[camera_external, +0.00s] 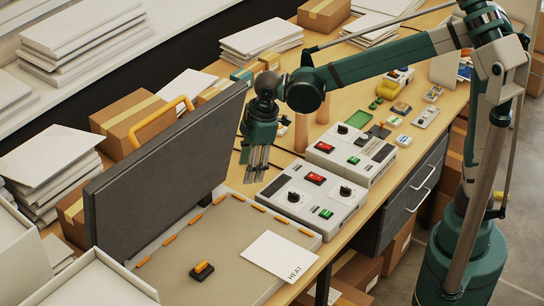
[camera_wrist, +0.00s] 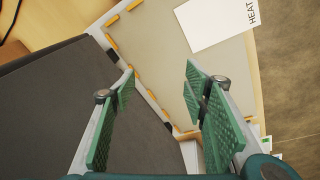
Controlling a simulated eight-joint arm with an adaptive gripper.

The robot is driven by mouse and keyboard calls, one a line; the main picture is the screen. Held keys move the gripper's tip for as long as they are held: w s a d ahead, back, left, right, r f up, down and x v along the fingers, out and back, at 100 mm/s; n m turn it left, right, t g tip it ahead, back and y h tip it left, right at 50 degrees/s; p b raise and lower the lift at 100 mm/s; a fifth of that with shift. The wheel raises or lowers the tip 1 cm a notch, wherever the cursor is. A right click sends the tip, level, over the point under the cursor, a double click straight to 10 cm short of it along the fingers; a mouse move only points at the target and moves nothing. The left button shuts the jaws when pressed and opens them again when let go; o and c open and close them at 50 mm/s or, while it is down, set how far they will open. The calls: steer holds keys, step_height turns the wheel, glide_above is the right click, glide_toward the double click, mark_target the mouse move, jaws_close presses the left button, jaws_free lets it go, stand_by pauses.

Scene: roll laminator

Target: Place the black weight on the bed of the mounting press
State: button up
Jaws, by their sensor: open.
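The mounting press stands open at the lower left, its dark lid (camera_external: 165,165) raised and its flat tan bed (camera_external: 185,240) edged with orange tabs. The black weight (camera_external: 202,271), a small block with an orange top, sits on the bed near its front left. It does not show in the wrist view. My gripper (camera_external: 257,168) is open and empty, pointing down above the bed's far right side, close to the lid's right edge. In the wrist view, my gripper's fingers (camera_wrist: 159,70) are apart, with the bed (camera_wrist: 160,50) and lid (camera_wrist: 55,110) beyond them.
A white card marked HEAT (camera_external: 280,256) lies on the bed's right part; it also shows in the wrist view (camera_wrist: 213,22). Two control boxes (camera_external: 314,195) with knobs stand right of the press. Cartons (camera_external: 140,120) and board stacks crowd behind. The bed's middle is clear.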

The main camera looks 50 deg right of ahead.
steer(key=s+d+r+m+t, duration=0.1)
steer(key=s+d+r+m, duration=0.15)
steer(key=d, duration=0.45)
steer(key=s+d+r+m+t, duration=0.1)
steer(key=s+d+m, duration=0.1)
steer(key=s+d, duration=0.3)
steer(key=s+d+r+m, duration=0.1)
steer(key=s+d+m, duration=0.15)
steer(key=d, duration=0.55)
steer(key=s+d+f+m+t, duration=0.1)
steer(key=s+d+m, duration=0.1)
steer(key=s+d, duration=0.4)
steer(key=s+d+f+m+t+h, duration=0.1)
steer(key=s+d+f+m+t, duration=0.1)
steer(key=s+d, duration=0.4)
steer(key=shift+s+d+f+m, duration=0.15)
steer(key=shift+s+m, duration=0.05)
steer(key=shift+m, duration=0.3)
